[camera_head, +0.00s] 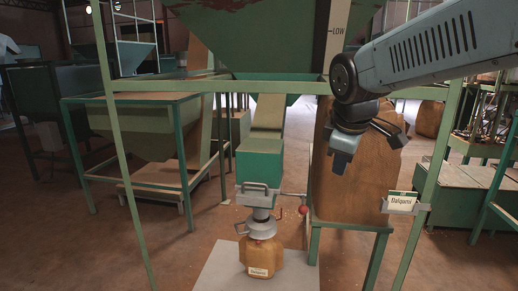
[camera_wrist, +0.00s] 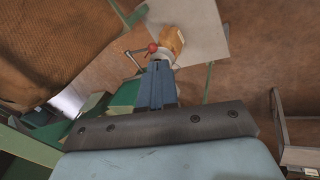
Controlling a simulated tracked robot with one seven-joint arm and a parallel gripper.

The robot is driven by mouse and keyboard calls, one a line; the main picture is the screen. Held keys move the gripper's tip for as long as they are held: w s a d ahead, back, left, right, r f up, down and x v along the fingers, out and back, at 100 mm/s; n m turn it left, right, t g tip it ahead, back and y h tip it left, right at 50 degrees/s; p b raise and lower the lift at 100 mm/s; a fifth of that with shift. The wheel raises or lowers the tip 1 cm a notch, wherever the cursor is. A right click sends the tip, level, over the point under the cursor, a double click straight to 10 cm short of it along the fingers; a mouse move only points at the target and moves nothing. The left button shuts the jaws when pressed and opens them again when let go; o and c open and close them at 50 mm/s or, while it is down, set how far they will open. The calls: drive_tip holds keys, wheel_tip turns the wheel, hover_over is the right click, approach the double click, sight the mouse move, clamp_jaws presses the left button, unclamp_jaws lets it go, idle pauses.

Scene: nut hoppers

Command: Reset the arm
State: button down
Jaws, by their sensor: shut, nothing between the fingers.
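My gripper (camera_head: 341,160) hangs at the end of my blue-grey arm, right of centre in the head view, pointing down. Its fingers are together with nothing between them, as the wrist view (camera_wrist: 158,85) also shows. It is up and to the right of the hopper outlet and appears clear of everything; a large brown sack or bin (camera_head: 352,185) stands behind it.
A hopper outlet with a red-knobbed lever (camera_head: 303,209) sits above a tan labelled container (camera_head: 262,256) on a grey plate (camera_head: 222,270). Green tables stand left and right; open floor lies at the left front.

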drive_tip(key=s+d+f+m, duration=0.2)
drive_tip(key=s+d+m, duration=0.3)
drive_tip(key=s+m, duration=0.5)
drive_tip(key=shift+s+d+f+m+t+y, duration=0.35)
drive_tip(key=shift+d+m+t+y, duration=0.05)
drive_tip(key=shift+m, duration=0.5)
